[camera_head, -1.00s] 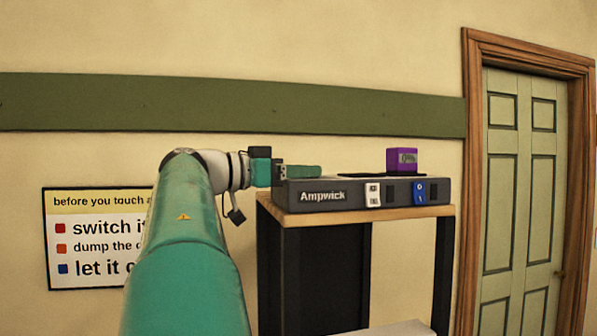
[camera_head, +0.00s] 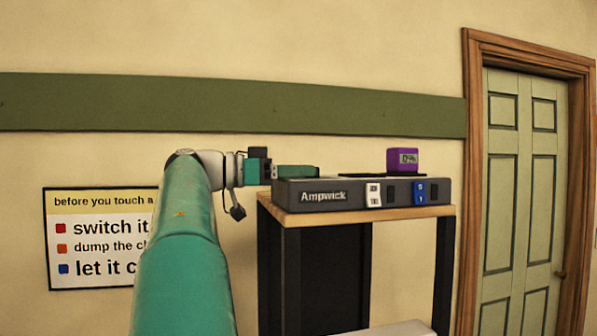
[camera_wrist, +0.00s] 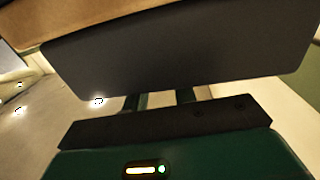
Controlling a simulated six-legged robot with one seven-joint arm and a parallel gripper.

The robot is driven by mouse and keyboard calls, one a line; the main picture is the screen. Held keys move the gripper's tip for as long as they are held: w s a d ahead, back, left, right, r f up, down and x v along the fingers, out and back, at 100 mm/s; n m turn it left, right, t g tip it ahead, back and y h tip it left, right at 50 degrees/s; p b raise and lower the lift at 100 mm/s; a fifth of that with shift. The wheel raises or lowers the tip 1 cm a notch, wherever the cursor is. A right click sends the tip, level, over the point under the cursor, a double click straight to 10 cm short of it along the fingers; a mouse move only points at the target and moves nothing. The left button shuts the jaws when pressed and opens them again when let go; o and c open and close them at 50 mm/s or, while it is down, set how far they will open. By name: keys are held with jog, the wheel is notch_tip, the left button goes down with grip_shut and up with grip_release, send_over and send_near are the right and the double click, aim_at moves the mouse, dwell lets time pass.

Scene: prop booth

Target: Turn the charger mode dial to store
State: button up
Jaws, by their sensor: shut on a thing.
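The charger (camera_head: 330,195) is a long dark grey box marked Ampwick, on a wooden-topped stand. My gripper (camera_head: 312,171) reaches in from the left, level, with its green fingers just over the left end of the charger's top. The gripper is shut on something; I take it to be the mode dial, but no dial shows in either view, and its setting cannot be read. In the wrist view the fingers (camera_wrist: 160,100) pass behind the charger's dark side (camera_wrist: 180,60), which hides their tips.
A white switch (camera_head: 373,195) and a blue switch (camera_head: 425,192) are on the charger's front. A purple block with a small display (camera_head: 402,159) sits on its top, right of my gripper. The stand's wooden top (camera_head: 300,216) extends slightly past the charger. A door (camera_head: 520,170) is at the right.

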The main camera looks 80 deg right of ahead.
jog(key=shift+d+m+g+y, duration=0.2)
jog(key=shift+m+g+y, duration=0.2)
jog(key=shift+m+y, duration=0.3)
jog(key=shift+y, duration=0.3)
jog(key=o, duration=1)
jog(key=v, duration=1.4)
jog(key=shift+a, duration=0.1)
